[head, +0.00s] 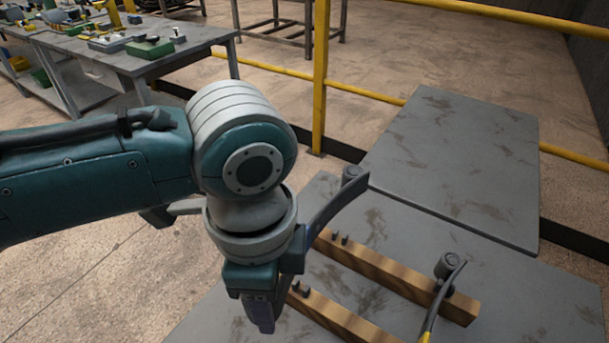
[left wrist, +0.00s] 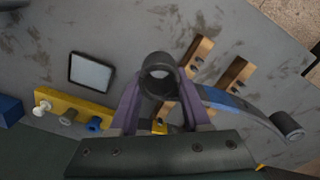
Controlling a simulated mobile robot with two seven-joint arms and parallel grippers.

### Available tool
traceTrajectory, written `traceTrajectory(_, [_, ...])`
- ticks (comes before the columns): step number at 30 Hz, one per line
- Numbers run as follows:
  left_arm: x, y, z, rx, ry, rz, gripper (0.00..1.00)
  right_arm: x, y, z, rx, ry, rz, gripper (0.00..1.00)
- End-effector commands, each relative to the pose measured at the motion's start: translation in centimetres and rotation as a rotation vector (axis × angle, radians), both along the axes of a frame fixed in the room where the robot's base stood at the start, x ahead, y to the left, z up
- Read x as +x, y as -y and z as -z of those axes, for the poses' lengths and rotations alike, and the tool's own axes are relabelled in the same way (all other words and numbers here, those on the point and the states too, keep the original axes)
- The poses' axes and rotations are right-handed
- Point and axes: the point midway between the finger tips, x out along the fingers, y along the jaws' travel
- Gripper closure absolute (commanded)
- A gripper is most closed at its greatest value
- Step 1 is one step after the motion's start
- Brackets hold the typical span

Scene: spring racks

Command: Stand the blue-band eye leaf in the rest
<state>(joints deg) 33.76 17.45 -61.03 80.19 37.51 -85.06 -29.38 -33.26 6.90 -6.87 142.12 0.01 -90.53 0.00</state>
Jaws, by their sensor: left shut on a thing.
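The blue-band eye leaf is a curved dark grey strip (head: 335,207) with a rolled eye at each end. My left gripper (head: 262,312) is shut on it near one end. In the left wrist view the near eye shows upright between the purple fingertips (left wrist: 160,98), and the blue band (left wrist: 224,99) sits on the strip beyond. The leaf is held above the table, its far end reaching up and right in the head view. The rest shows as two wooden rails with dark pegs (head: 385,270), below and right of the gripper. My right gripper is not in view.
Another curved leaf with a yellow band (head: 431,318) lies by the far rail's right end. The left wrist view shows a yellow block with several pegs (left wrist: 72,108), a pale square plate (left wrist: 91,71) and a blue box (left wrist: 10,109). A grey plate (head: 455,160) beyond is bare.

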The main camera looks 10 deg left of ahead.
Motion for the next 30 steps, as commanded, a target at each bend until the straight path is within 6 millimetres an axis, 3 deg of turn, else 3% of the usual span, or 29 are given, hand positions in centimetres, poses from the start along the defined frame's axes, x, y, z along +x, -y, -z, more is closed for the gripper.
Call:
traceTrajectory(12, [0.2, 0.1, -0.4, -0.004, 0.005, -0.003, 1.00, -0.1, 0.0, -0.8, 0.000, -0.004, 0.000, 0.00])
traceTrajectory(30, [0.2, 0.1, 4.9, -0.004, 0.006, -0.002, 1.00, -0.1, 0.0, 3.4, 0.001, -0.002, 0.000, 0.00])
